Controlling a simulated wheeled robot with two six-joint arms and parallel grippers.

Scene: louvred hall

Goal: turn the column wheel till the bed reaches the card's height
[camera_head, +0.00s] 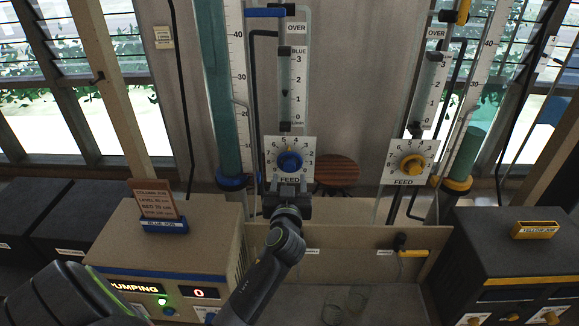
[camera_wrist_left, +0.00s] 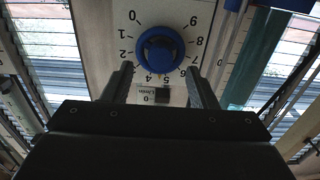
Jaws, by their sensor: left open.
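The blue feed wheel (camera_head: 290,162) sits on a white numbered dial plate below the blue flow scale. It also shows in the left wrist view (camera_wrist_left: 160,49). My left gripper (camera_head: 288,190) is just below the wheel; in the left wrist view its open fingers (camera_wrist_left: 158,86) point toward the wheel's lower edge, with nothing between them. The left column (camera_head: 217,90) holds teal filling up to the picture's top edge, beside a centimetre scale (camera_head: 238,95). The brown card (camera_head: 155,203) stands in a blue holder on the left pump box; its small figures are hard to read. My right gripper is not in view.
A yellow feed wheel (camera_head: 412,165) and a second column (camera_head: 468,153) with teal filling stand at the right. The left pump box (camera_head: 205,232) shows PUMPING, a lit green lamp and 0. A dark box (camera_head: 500,245) stands front right. A round stool (camera_head: 337,170) is behind.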

